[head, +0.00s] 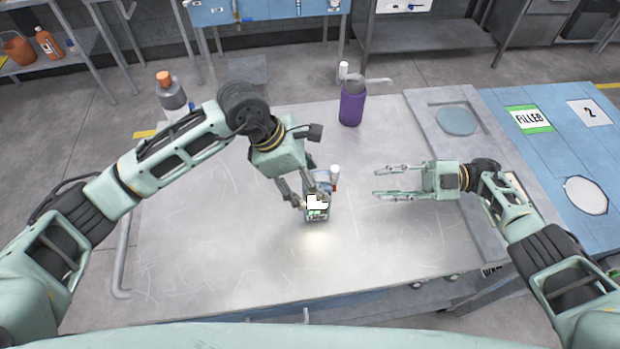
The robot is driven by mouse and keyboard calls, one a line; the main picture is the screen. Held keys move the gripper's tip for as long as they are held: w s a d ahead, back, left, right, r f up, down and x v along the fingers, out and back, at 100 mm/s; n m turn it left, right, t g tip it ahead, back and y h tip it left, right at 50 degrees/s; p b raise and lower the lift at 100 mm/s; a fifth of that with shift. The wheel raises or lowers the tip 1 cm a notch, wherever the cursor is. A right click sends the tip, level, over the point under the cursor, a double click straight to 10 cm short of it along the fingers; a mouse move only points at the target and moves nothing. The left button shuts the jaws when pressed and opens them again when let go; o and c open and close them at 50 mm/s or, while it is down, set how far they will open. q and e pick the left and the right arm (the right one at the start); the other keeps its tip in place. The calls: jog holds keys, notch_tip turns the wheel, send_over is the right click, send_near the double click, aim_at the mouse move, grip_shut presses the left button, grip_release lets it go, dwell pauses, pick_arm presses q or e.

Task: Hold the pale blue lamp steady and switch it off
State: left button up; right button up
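The pale blue lamp (318,181) stands on the grey metal table, near its middle. Its front is lit white, and a warm patch of light lies on the tabletop in front of it. My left gripper (311,201) reaches down over the lamp with a finger on either side, hiding part of its body. I cannot tell whether the fingers press on it. My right gripper (375,182) is open and empty, to the right of the lamp, its fingers pointing left towards it.
A purple bottle (352,104) stands at the table's back. A grey bottle with an orange cap (171,91) stands at the back left, behind my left arm. On the right are a blue surface (545,148) and a "FILLED" sign (530,119). The table's front is clear.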

pick_arm(q)
jog(key=shift+w+d+f+y, duration=0.2)
jog(key=shift+f+y, duration=0.1)
jog(key=shift+f, duration=0.1)
jog(key=x, duration=0.7)
jog(key=shift+s+f, duration=0.1)
jog(key=shift+f, duration=0.25)
jog(key=shift+c, duration=0.6)
jog(key=c, duration=1.5)
pick_arm(e)
grip_shut()
jog(key=shift+a, duration=0.1)
